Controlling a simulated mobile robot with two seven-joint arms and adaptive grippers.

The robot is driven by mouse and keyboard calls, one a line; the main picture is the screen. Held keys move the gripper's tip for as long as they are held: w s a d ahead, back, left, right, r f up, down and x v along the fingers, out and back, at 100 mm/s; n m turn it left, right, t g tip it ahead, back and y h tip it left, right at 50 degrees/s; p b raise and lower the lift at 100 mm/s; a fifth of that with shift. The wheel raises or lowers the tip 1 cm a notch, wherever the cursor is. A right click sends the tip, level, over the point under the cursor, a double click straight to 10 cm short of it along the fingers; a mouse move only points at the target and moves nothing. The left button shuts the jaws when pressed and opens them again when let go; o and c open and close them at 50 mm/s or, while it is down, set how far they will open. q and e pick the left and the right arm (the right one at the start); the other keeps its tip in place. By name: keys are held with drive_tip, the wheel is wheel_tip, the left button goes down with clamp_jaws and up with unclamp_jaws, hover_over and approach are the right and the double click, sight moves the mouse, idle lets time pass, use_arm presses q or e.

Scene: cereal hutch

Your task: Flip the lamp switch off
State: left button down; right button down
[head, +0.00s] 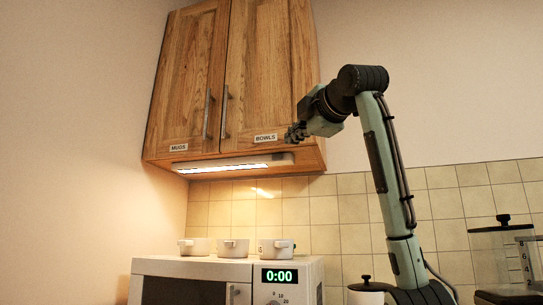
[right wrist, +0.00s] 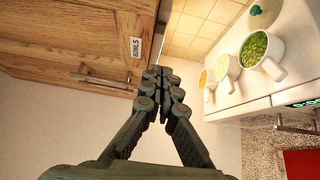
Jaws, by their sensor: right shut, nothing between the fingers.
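The lamp (head: 222,167) is a slim strip under the wall cabinet, and it is lit, with a warm glow on the wall and tiles. A small pale block (head: 281,159) sits at its right end; the switch itself is too small to make out. My right gripper (head: 292,134) is shut and empty, in front of the lower right cabinet door and a little above the lamp's right end. In the right wrist view the shut fingers (right wrist: 160,80) point at the cabinet's lower edge and hide what lies behind. My left gripper is not in view.
The wooden cabinet (head: 232,75) has two shut doors with bar handles, labelled MUGS and BOWLS. Below stands a white microwave (head: 190,266) reading 0:00, with three white cups (head: 233,247) on top. A clear container (head: 497,250) stands at right. The wall between is free.

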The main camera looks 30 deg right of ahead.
sight(276, 159)
drive_tip(key=shift+d, duration=0.1)
